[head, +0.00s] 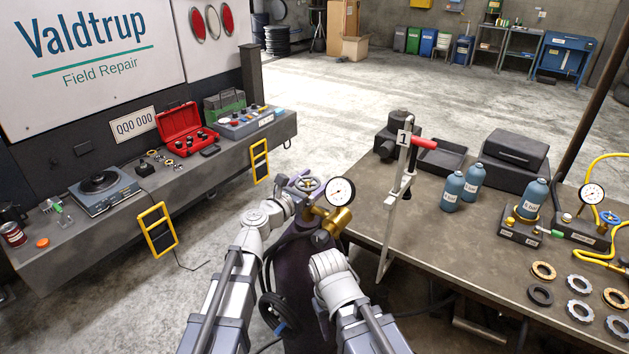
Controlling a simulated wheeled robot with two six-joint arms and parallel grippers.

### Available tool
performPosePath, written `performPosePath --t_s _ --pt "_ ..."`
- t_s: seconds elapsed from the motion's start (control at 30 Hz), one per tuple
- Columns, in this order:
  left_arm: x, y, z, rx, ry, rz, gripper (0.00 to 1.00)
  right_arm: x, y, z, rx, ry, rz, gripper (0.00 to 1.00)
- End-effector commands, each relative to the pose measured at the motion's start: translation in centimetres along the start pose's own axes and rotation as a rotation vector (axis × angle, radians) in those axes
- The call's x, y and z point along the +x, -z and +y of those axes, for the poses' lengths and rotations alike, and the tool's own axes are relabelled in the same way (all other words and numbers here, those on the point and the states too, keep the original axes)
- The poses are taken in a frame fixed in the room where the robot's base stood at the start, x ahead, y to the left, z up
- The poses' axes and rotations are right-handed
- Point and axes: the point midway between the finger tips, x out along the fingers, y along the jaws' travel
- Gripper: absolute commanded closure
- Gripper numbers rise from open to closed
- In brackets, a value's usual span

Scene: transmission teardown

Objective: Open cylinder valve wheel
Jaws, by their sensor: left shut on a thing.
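A dark gas cylinder (300,285) stands upright in front of me, between my two arms. On its top sits a small blue-grey valve wheel (309,184). A brass regulator (337,221) with a round white gauge (342,190) is fitted to the right of the wheel. My left gripper (296,189) reaches the wheel from the left and is shut on its rim; its fingertips are small and partly hidden. My right arm ends low, beside the cylinder's right side. Its gripper is hidden from this view.
A workbench (440,255) stands close on the right with a clamp (402,190), blue bottles (453,190) and several rings. A dark hose (268,280) hangs beside the cylinder. A grey truck-side shelf (120,220) with a red case (184,130) is at left. Open floor lies behind.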

Motion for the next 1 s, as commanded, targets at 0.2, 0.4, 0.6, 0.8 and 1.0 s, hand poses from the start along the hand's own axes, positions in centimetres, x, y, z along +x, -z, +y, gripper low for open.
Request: performPosePath --t_s 0.2,0.4,0.6,0.8,1.0 --pt "-0.07 0.00 0.14 0.000 -0.128 0.000 0.69 0.00 0.00 0.00 0.000 0.000 0.000 0.50" --pt "-0.07 0.00 0.58 0.000 -0.234 0.000 0.69 0.00 0.00 0.00 0.000 0.000 0.000 0.50" --pt "-0.10 0.00 0.74 0.000 -0.262 0.000 0.69 0.00 0.00 0.00 0.000 0.000 0.000 0.50" --pt "-0.10 0.00 0.75 0.000 -0.261 0.000 0.69 0.00 0.00 0.00 0.000 0.000 0.000 0.50" --pt "-0.11 0.00 0.76 0.000 -0.261 0.000 0.00 0.00 0.00 0.00 0.000 0.000 0.000 0.50"
